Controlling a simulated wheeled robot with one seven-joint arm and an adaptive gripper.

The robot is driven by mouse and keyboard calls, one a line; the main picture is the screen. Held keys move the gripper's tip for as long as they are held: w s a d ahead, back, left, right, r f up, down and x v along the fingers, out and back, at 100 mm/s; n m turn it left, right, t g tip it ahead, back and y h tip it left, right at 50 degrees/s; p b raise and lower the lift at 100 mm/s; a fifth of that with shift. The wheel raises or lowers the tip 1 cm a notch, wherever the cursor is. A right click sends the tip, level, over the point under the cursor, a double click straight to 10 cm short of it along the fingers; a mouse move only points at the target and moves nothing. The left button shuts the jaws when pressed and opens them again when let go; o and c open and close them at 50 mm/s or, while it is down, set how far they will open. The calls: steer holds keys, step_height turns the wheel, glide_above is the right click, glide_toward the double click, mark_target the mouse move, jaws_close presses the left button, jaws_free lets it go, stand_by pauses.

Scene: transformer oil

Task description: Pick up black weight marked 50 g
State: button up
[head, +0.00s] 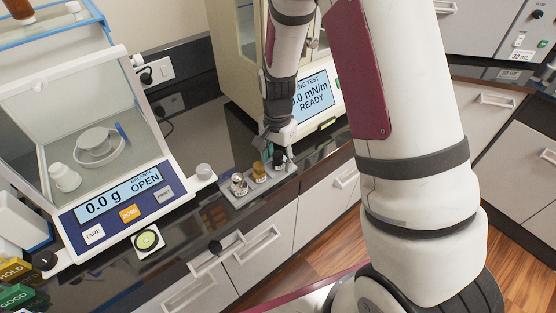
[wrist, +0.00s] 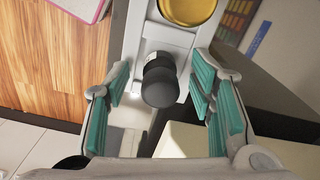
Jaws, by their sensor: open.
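The black weight (wrist: 159,84) stands at the end of a grey holder (wrist: 133,30). In the wrist view it lies between the two teal-padded fingers of my gripper (wrist: 160,82), with a visible gap on both sides. Its side bears a pale label too small to read. In the head view my gripper (head: 279,146) is right above and around the black weight (head: 279,162), partly hiding it. My gripper is open and empty.
A gold weight (head: 259,171) and a silver weight (head: 239,184) stand in the same holder, left of the black one. The balance (head: 120,205), reading 0.0 g and OPEN, stands at left. A tester with a screen (head: 316,92) stands behind my gripper. The counter edge runs close in front.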

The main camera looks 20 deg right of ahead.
steer(key=shift+c, duration=0.6)
jaws_close()
steer(key=shift+r, duration=0.1)
